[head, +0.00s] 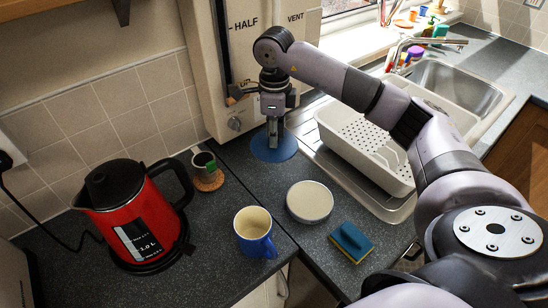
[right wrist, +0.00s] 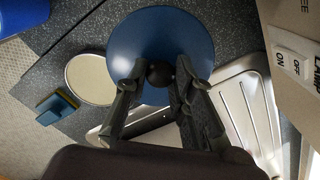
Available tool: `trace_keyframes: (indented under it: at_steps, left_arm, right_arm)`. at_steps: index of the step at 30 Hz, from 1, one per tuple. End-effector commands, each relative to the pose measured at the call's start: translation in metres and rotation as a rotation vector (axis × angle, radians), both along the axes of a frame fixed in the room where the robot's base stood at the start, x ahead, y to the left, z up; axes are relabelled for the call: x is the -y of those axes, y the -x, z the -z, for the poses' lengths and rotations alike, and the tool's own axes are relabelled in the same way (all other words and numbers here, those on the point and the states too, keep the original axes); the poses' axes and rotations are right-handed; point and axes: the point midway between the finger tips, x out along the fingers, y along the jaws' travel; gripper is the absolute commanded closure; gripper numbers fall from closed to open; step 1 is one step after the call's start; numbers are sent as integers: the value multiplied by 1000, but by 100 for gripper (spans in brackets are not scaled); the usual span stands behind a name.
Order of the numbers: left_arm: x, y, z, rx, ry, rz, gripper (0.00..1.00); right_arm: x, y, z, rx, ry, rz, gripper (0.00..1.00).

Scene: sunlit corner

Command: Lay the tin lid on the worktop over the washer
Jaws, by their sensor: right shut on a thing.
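The tin lid is a blue disc (head: 263,153) with a dark round knob (right wrist: 160,73). My right gripper (head: 274,142) points down at the lid's middle in the head view. In the right wrist view its two fingers are shut on the knob from both sides. The lid is level, at or just above the worktop (head: 232,158) in front of the cream boiler; I cannot tell whether it touches. I see no washer; anything beneath the lid is hidden. My left gripper is not in view.
A round pale-topped tin (head: 310,202), a blue mug (head: 255,232) and a blue-yellow sponge (head: 351,242) stand nearer. A white dish rack (head: 365,150) is close right.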

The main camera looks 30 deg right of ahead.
Motion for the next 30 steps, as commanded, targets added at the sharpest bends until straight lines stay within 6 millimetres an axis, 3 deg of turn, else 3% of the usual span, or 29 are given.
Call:
trace_keyframes:
  at_steps: [6,11,18,30]
  left_arm:
    - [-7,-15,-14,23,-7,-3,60]
    - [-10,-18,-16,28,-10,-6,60]
    - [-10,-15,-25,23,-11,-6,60]
    - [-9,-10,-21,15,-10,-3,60]
  right_arm:
    - [0,1,43,-3,0,1,100]
    - [0,0,56,-2,-1,-1,100]
    - [0,1,90,-4,0,0,100]
    - [0,0,99,1,-1,-1,100]
